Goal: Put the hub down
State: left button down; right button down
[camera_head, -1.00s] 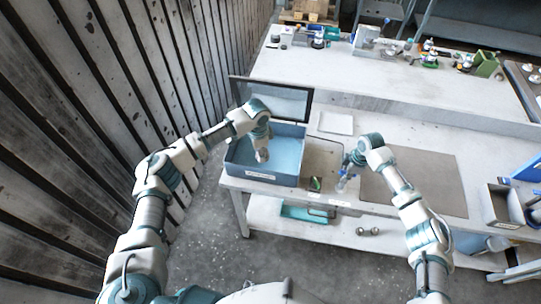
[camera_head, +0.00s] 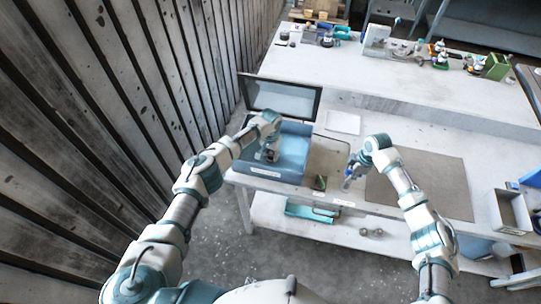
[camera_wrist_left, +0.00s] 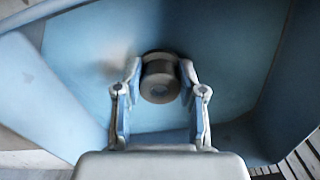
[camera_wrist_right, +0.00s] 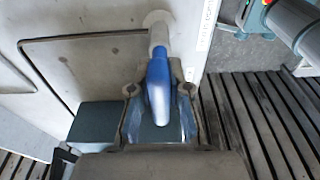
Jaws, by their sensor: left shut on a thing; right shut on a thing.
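The hub (camera_wrist_left: 160,82), a grey stepped cylinder, sits between the fingertips of my left gripper (camera_wrist_left: 160,92) in the left wrist view. That gripper (camera_head: 269,153) is shut on it and is inside or just over the open blue bin (camera_head: 262,174). Whether the hub touches the bin floor, I cannot tell. My right gripper (camera_wrist_right: 160,108) is shut on a blue-handled tool (camera_wrist_right: 158,84) with a pale grey end. In the head view my right gripper (camera_head: 352,172) is over the table, right of the bin.
The bin's dark-framed lid (camera_head: 282,97) stands open behind it. A brown mat (camera_head: 425,182) lies on the table (camera_head: 375,130) to the right. A grey open box (camera_head: 511,212) stands further right. A wooden slat wall (camera_head: 90,130) is close on the left.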

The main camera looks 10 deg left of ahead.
aim_at(270, 154)
pick_arm(q)
jog(key=shift+f, duration=0.5)
pick_arm(e)
jog(key=shift+w, duration=0.1)
pick_arm(q)
jog(key=shift+f, duration=0.1)
jog(key=c, duration=0.7)
grip_release()
notch_tip(270, 154, up, 12)
jog(key=shift+r, duration=0.15)
